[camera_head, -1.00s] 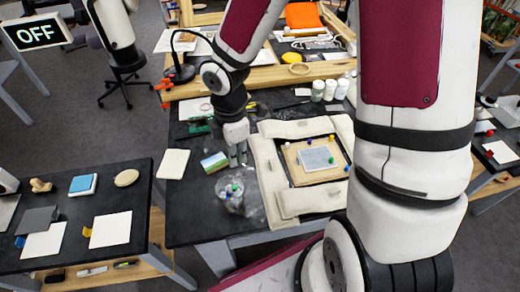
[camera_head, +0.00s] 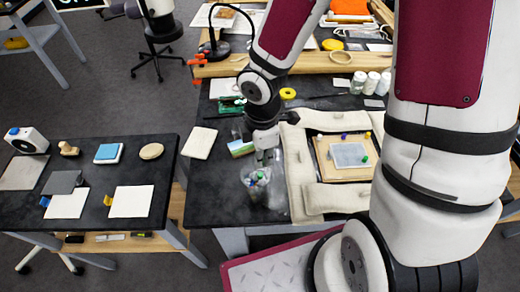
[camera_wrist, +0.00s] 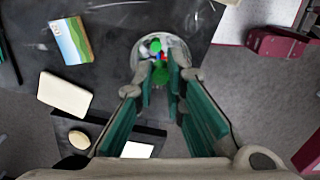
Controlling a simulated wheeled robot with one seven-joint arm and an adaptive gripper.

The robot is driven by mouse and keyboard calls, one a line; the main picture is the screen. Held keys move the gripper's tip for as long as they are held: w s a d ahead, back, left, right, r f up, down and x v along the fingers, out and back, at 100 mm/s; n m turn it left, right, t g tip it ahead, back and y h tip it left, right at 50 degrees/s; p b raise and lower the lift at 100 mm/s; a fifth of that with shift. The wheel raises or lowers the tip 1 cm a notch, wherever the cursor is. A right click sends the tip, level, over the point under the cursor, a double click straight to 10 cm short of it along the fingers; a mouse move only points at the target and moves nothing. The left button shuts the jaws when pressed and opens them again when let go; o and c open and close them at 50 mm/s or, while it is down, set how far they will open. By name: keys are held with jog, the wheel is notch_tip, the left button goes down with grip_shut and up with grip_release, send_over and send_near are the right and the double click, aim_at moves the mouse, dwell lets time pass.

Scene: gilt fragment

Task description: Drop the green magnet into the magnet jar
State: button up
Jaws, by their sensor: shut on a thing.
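My gripper (camera_head: 264,156) is shut on a green magnet (camera_wrist: 161,76), which shows between the green-padded fingers in the wrist view. The clear magnet jar (camera_head: 255,181) stands on the dark table, just below the fingertips in the head view. In the wrist view the round jar (camera_wrist: 138,50) lies at and beyond the fingertips, with green, blue and red magnets inside. The held magnet overlaps the near part of the jar opening in that view. Its height above the rim is hard to tell. Another green magnet (camera_head: 365,158) sits on the framed board.
A padded frame (camera_head: 297,178) surrounds a wooden board (camera_head: 325,168) right of the jar. A small picture card (camera_head: 240,147) and a cream pad (camera_head: 199,142) lie to the left. White bottles (camera_head: 372,83) stand at the back. A side table (camera_head: 90,190) is at left.

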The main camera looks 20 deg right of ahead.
jog(key=o, duration=0.8)
notch_tip(320, 180, up, 12)
dwell(0.4)
dwell(0.4)
jog(key=s+d+r+m+t+b, duration=0.2)
jog(key=r+m, duration=0.4)
jog(key=m, duration=0.3)
jog(key=s+d+r+m+t+b, duration=0.2)
jog(key=d+r+m+t, duration=0.1)
jog(key=r+m, duration=0.4)
jog(key=shift+s+d+m+t, duration=0.35)
jog(key=shift+d+m, duration=0.55)
jog(key=shift+m, duration=0.3)
